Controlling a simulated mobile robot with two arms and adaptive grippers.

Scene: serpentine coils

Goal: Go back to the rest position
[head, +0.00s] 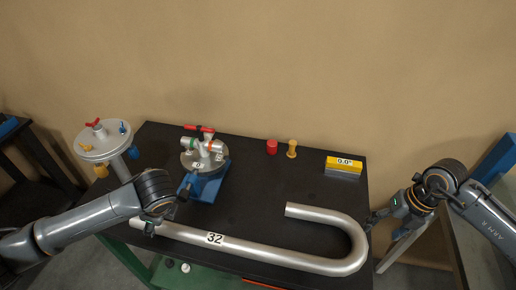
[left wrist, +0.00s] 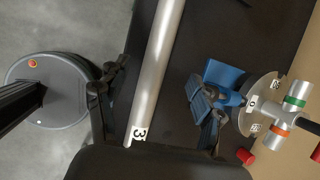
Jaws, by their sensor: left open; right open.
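A silver J-shaped tube labelled 32 (head: 262,257) lies along the front of the black table, its bend at the right. It also shows in the left wrist view (left wrist: 158,65). My left gripper (head: 150,226) is open over the tube's straight left part; in the left wrist view the tube passes between its spread fingers (left wrist: 157,92). I cannot tell whether they touch it. My right gripper (head: 374,217) is open beside the right of the bend, with nothing seen in it. The left fingers are partly hidden by the wrist in the head view.
On the black table (head: 262,205) stand a blue-based vise with a round dial (head: 205,180), a red cylinder (head: 272,147), a yellow spool (head: 292,149) and a yellow 0.0° gauge (head: 343,167). A round grey stand (head: 102,141) is at the left. The table's middle is clear.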

